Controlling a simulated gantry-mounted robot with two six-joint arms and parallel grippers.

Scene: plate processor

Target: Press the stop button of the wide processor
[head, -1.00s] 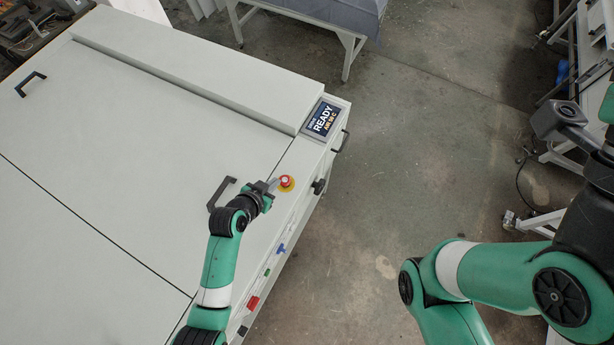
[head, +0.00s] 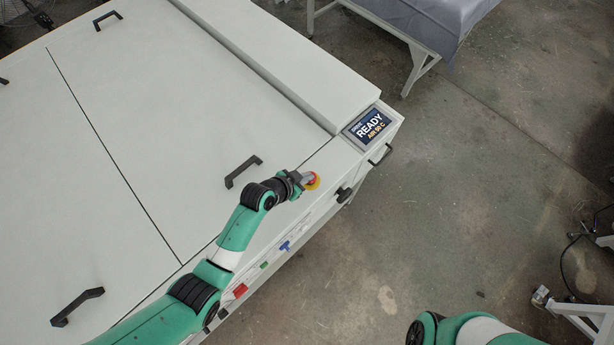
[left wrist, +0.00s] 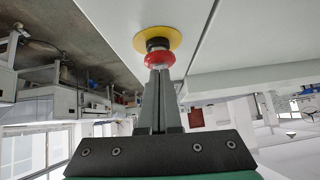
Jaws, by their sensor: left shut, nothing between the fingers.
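The stop button is a red mushroom cap on a yellow disc (head: 314,183), at the edge of the wide processor's pale top (head: 150,110). My left gripper (head: 306,178) is at the button in the head view and covers most of the cap. In the left wrist view, its shut, empty fingers (left wrist: 159,72) point straight at the red cap (left wrist: 159,60), their tips at its face. I cannot tell whether they touch or press it. The processor's display (head: 370,126) reads READY. My right gripper is out of view; only part of my right arm shows at bottom right.
A black handle (head: 243,171) stands on the lid just left of my left gripper. A black knob (head: 344,194) and blue, green and red (head: 240,291) parts line the processor's front side. Open concrete floor (head: 470,200) lies to the right.

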